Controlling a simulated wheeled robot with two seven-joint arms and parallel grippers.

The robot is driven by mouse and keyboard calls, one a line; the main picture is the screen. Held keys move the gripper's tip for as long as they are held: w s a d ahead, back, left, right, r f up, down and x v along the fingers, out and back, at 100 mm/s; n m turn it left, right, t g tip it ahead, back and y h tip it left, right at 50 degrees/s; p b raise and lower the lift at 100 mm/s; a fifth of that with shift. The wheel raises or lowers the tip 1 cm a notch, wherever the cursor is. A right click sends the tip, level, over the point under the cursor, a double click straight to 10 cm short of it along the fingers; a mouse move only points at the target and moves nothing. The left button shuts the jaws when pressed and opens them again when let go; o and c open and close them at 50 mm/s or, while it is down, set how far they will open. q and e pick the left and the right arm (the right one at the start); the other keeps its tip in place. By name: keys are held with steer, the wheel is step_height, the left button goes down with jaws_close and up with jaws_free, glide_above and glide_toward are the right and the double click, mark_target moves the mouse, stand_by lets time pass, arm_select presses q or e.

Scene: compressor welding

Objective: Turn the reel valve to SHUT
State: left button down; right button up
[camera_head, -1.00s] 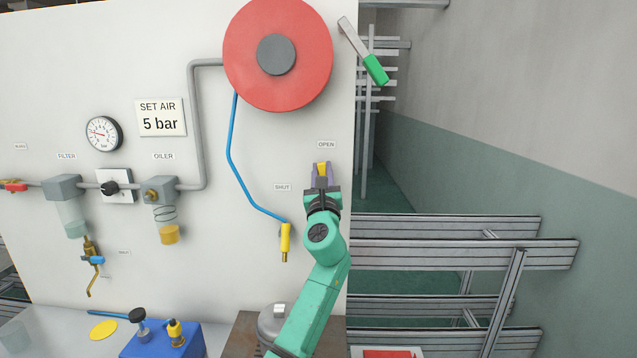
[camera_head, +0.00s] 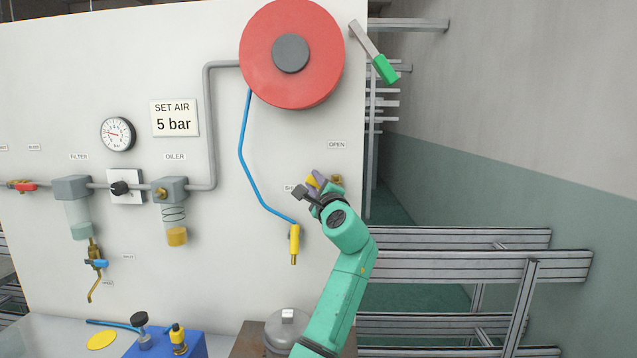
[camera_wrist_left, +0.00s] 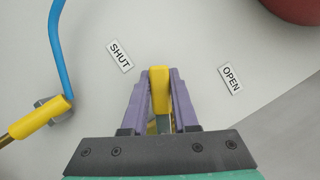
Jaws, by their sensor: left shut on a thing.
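The reel valve's yellow handle (camera_head: 312,183) is on the white panel below the red reel (camera_head: 292,55). My left gripper (camera_head: 316,183) is shut on it, one finger on each side. In the wrist view, the yellow handle (camera_wrist_left: 159,90) stands between the purple fingers and points between the SHUT label (camera_wrist_left: 120,56) and the OPEN label (camera_wrist_left: 230,79). In the head view, the handle tilts up and to the left; the OPEN label (camera_head: 337,145) shows above it. The gripper partly covers the SHUT label. A brass valve part (camera_head: 337,181) shows beside the gripper. My right gripper is out of view.
A blue hose (camera_head: 243,150) hangs from the reel to a yellow nozzle (camera_head: 294,243), left of and below my gripper. Aluminium rails (camera_head: 470,264) stand to the right.

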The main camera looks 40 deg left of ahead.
arm_select(q)
steer(key=n, duration=0.1)
steer(key=f+n+g, duration=0.1)
steer(key=n, duration=0.1)
steer(key=shift+s+a+f+h, duration=0.2)
steer(key=shift+f+h, duration=0.1)
steer(key=shift+h, duration=0.1)
steer(key=shift+a+f+n+g+h+b, duration=0.15)
steer(key=shift+f+n+g+b, duration=0.2)
steer(key=shift+n, duration=0.4)
steer(key=shift+d+f+n+g+h, duration=0.15)
steer(key=shift+f+n, duration=0.3)
steer(key=shift+n, duration=0.3)
steer(key=shift+a+f, duration=0.1)
steer(key=c, duration=0.7)
jaws_free()
steer(key=b+v, duration=0.5)
steer(key=v, duration=0.9)
steer(key=shift+s+d, duration=0.2)
steer(key=shift+d, duration=0.1)
